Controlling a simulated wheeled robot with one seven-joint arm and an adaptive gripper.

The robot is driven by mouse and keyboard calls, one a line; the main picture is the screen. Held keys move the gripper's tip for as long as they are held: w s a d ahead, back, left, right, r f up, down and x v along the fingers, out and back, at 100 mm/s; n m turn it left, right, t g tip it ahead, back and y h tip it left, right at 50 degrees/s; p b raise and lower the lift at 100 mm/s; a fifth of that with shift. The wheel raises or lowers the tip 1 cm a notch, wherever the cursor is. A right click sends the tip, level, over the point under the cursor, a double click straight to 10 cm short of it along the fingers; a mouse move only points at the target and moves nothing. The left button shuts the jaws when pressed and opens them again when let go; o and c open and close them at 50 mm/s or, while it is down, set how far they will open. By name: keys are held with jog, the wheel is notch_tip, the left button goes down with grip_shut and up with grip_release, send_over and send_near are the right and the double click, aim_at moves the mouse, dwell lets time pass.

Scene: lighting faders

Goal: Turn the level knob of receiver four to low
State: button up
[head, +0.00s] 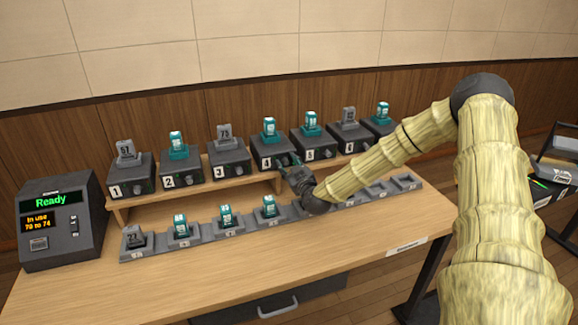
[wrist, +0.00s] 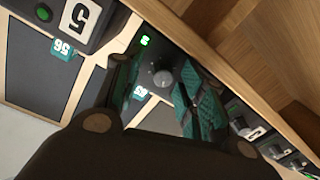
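Receiver four (head: 266,154) is a dark box marked 4 on the raised wooden shelf, with a teal unit on top. My gripper (head: 289,166) is at its front, at the right side, and hides its knob in the head view. In the wrist view, a grey round knob (wrist: 162,78) shows on a dark face, between the two teal-padded fingers of my gripper (wrist: 163,88). The fingers are apart, one on each side of the knob, with gaps visible. I cannot tell whether the fingertips reach around it. The knob's pointer setting is too small to read.
Receiver five (head: 314,142) stands close on the right and receiver three (head: 228,159) on the left. A row of grey docks (head: 205,236) with teal units lies in front on the table. A console reading Ready (head: 60,222) stands at the left. The front tabletop is clear.

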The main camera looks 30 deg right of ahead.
jog(key=shift+a, duration=0.1)
jog(key=s+a, duration=0.2)
jog(key=s, duration=0.9)
jog(key=shift+s+r, duration=0.15)
jog(key=shift+s, duration=0.2)
jog(key=shift+a, duration=0.1)
